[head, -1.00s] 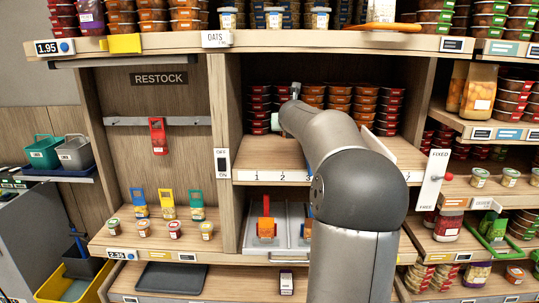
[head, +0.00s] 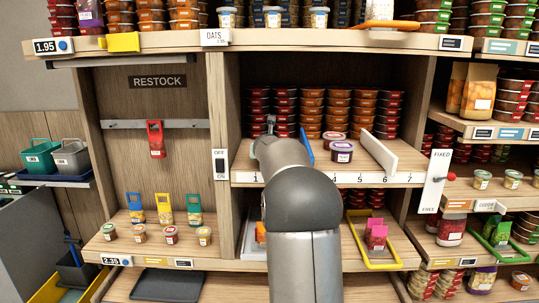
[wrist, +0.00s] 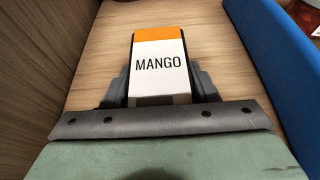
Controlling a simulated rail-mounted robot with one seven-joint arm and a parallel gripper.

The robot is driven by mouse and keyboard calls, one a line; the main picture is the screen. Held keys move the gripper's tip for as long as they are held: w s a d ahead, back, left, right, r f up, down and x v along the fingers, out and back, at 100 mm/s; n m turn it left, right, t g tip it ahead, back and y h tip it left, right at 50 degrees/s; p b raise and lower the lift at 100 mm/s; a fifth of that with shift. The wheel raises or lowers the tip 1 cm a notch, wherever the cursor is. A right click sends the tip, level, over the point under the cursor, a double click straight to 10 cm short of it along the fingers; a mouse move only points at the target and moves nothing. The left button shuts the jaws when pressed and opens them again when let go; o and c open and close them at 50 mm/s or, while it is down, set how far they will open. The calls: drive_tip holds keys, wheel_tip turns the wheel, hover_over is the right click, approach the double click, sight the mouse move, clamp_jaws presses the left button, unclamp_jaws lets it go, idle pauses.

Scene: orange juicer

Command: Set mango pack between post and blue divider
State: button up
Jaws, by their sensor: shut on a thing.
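The mango pack (wrist: 160,66), white with an orange top and the word MANGO, is between the dark fingers of my gripper (wrist: 162,84) in the wrist view. The blue divider (wrist: 275,62) runs along the right there, apart from the pack; it also shows in the head view (head: 307,147) just right of my arm. A wooden upright, seemingly the post (wrist: 38,60), is on the left with a gap to the pack. Wooden shelf surface shows around the pack; I cannot tell whether it touches. My arm hides the pack in the head view.
Stacked tubs (head: 313,105) fill the back of the numbered shelf. An OFF/ON switch (head: 220,163) is on the left upright's front.

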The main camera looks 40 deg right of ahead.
drive_tip(key=shift+f, duration=0.1)
drive_tip(key=o, duration=1)
drive_tip(key=shift+s+r, duration=0.1)
drive_tip(key=shift+r, duration=0.15)
drive_tip(key=v, duration=1.1)
drive_tip(key=shift+s+a+r+b, duration=0.15)
drive_tip(key=shift+s+a+b, duration=0.1)
drive_tip(key=shift+s+b, duration=0.05)
